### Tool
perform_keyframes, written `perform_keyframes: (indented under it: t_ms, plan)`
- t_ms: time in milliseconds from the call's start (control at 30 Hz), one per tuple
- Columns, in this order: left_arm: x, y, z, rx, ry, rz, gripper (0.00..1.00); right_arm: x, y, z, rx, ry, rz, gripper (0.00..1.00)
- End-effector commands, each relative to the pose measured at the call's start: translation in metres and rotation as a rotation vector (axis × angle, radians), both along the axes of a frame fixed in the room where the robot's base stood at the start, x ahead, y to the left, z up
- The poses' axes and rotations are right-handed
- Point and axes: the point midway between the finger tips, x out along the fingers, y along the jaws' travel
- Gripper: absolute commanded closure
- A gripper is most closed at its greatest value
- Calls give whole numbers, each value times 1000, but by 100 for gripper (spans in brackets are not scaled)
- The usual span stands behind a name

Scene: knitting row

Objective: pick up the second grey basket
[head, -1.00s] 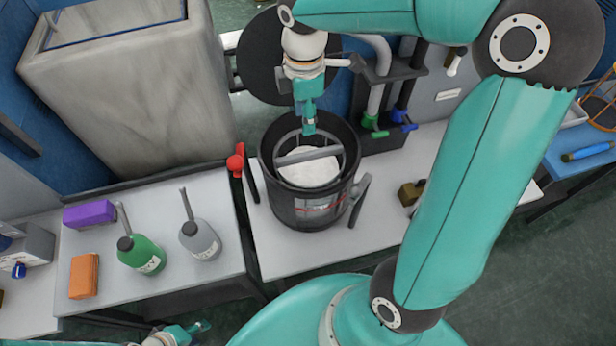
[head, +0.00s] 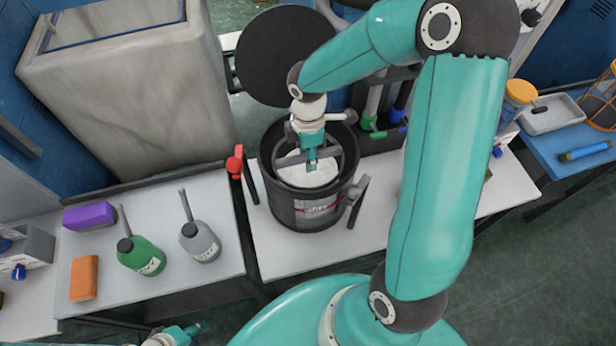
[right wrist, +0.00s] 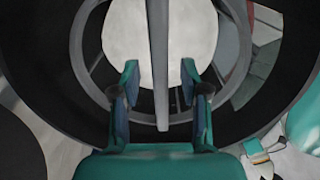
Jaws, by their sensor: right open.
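A grey basket sits inside a black drum (head: 297,212). Its grey crossbar handle (head: 290,159) spans the top, with a pale round surface (head: 310,178) below. My right gripper (head: 311,163) points down into the drum's mouth, over the bar. In the right wrist view the same gripper (right wrist: 160,75) is open, one finger on each side of the bar (right wrist: 160,30); the fingers look apart from it. The gripper hides part of the bar in the head view. My left gripper (head: 199,328) is low at the bottom edge, its jaws too small to judge.
A red-knobbed lever (head: 235,162) stands left of the drum. Green (head: 140,257) and grey (head: 200,241) bottles, a purple block (head: 90,215) and an orange block (head: 84,278) lie on the left table. A round black lid (head: 275,55) and pipes with green and blue handles stand behind.

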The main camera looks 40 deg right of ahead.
Motion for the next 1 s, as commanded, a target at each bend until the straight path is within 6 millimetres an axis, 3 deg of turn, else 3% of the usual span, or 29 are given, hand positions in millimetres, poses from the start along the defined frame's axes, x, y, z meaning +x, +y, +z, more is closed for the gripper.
perform_keyframes:
  t_ms: [233, 500, 1000]
  plan:
    - [0, 0, 0, 0, 0, 0, 60, 0, 0, -2, 0, -1, -1, 55]
    - [0, 0, 0, 0, 0, 0, 60, 0, 0, -2, 0, -1, -1, 100]
    - [0, 0, 0, 0, 0, 0, 60, 0, 0, -1, -1, -2, 0, 100]
